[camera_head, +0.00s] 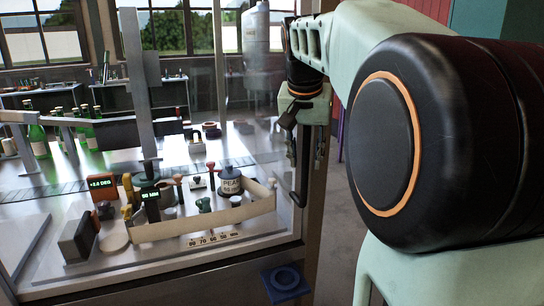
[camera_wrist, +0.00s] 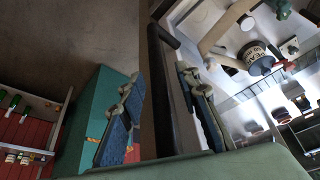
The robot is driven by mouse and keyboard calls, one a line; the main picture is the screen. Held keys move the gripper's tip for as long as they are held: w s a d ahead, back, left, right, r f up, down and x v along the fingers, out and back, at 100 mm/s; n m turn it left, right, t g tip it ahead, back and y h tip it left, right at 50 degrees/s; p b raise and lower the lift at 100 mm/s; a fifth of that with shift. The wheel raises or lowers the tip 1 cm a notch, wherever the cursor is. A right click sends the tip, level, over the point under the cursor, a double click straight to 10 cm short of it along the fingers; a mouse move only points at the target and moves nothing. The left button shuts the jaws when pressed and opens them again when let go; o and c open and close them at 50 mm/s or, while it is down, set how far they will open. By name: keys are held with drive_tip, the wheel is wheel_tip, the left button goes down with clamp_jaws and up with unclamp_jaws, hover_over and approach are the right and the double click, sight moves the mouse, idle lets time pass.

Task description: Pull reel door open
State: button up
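The reel door appears as a clear panel at the right end of the machine (camera_head: 262,150). Its dark vertical bar handle (camera_head: 301,190) stands by the right-hand post. My gripper (camera_head: 305,150) hangs at the handle's upper part, pointing down. In the wrist view, the black handle bar (camera_wrist: 166,100) runs between the two blue-grey fingers of my gripper (camera_wrist: 161,75). The fingers stand apart, one on each side of the bar. They look open, and firm contact with the bar is not visible. The door looks closed against the frame.
Behind the panel, a pale strip (camera_head: 205,222), a labelled pot (camera_head: 230,185) and small knobs sit on the machine bed. Green bottles (camera_head: 38,135) stand at the left. A blue plate-like part (camera_head: 286,280) sits low on the front. Grey floor (camera_head: 338,225) is clear right of the post.

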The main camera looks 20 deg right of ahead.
clamp_jaws()
idle(0.3)
drive_tip(key=shift+a, duration=0.1)
